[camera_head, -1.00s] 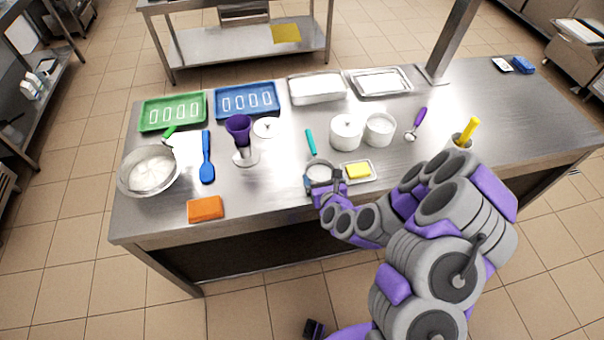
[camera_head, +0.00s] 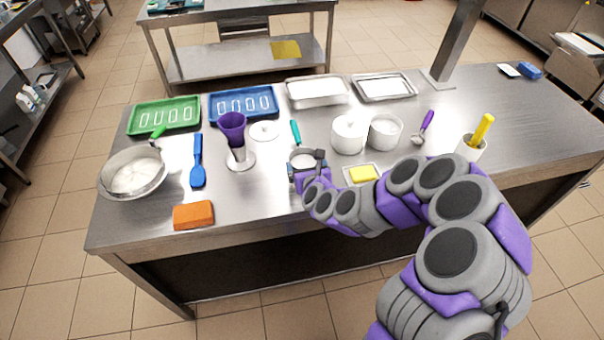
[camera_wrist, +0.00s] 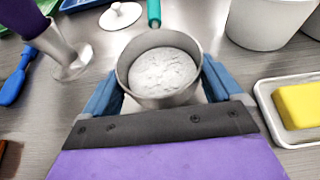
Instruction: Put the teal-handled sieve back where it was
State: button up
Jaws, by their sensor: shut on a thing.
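The teal-handled sieve is in front of me, its round metal bowl (camera_head: 303,161) nearest and its teal handle (camera_head: 295,132) pointing to the back of the table. In the wrist view the bowl (camera_wrist: 160,78) holds something pale and grainy, or shows a pale mesh; I cannot tell which. The handle (camera_wrist: 154,12) runs off the top edge there. My gripper (camera_head: 306,168) is shut on the bowl, with a blue finger on each side of it in the wrist view (camera_wrist: 162,88). Whether the sieve touches the table or hangs just above it is unclear.
A yellow block (camera_head: 363,174) on a small tray lies to the right. A purple-topped stand (camera_head: 234,132) and a white lid (camera_head: 264,132) are left of the sieve. White pots (camera_head: 348,135) stand behind right. Bare steel lies between the orange block (camera_head: 193,215) and my gripper.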

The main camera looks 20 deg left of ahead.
jog(key=shift+w+a, duration=0.45)
jog(key=shift+a, duration=0.4)
notch_tip(320, 180, down, 4)
jog(key=shift+r+b, duration=0.1)
jog(key=shift+b, duration=0.6)
jog(key=shift+r, duration=0.1)
jog(key=o, duration=1)
jog(key=shift+s+d, duration=0.1)
jog(key=p+v, duration=0.2)
jog(key=v, duration=0.4)
jog(key=shift+d+r, duration=0.1)
jog(key=shift+r, duration=0.15)
jog(key=p, duration=0.3)
jog(key=shift+d+h, duration=0.3)
